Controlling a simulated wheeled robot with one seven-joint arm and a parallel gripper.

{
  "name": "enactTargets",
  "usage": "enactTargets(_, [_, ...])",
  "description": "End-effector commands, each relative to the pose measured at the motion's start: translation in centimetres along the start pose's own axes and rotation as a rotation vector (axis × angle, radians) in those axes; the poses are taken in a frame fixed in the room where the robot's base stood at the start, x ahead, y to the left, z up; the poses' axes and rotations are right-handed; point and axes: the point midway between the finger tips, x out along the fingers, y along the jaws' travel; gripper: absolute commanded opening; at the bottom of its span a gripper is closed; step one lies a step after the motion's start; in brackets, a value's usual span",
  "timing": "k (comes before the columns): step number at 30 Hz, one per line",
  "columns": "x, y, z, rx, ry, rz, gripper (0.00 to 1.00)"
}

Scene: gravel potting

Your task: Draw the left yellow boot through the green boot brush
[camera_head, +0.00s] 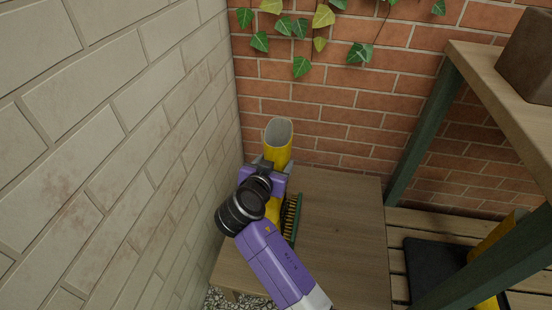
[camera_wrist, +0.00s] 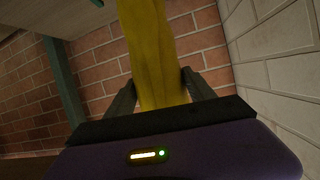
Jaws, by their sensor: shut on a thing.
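A yellow boot (camera_head: 279,143) is upright above the left part of a low wooden table in the head view, its grey-lined opening facing up. My gripper (camera_wrist: 158,92) is shut on the boot's shaft, which also shows between the two fingers in the wrist view (camera_wrist: 150,45). In the head view my wrist hides much of the boot's lower part. The green boot brush (camera_head: 292,217), with dark and tan bristles, stands on the table just right of the boot. I cannot tell whether boot and bristles touch.
The wooden table (camera_head: 345,225) is bare to the right of the brush. A pale block wall (camera_head: 110,130) is close on the left and a brick wall (camera_head: 340,110) behind. At right, a green-legged bench (camera_head: 420,130) stands over a black tray (camera_head: 430,268) and another yellow boot (camera_head: 495,240).

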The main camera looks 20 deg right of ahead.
Motion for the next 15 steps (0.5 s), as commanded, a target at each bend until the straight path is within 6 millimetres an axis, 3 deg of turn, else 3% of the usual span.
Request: enactTargets(15, [-2.1,0.2,0.6,0.0,0.003,-0.001,0.0])
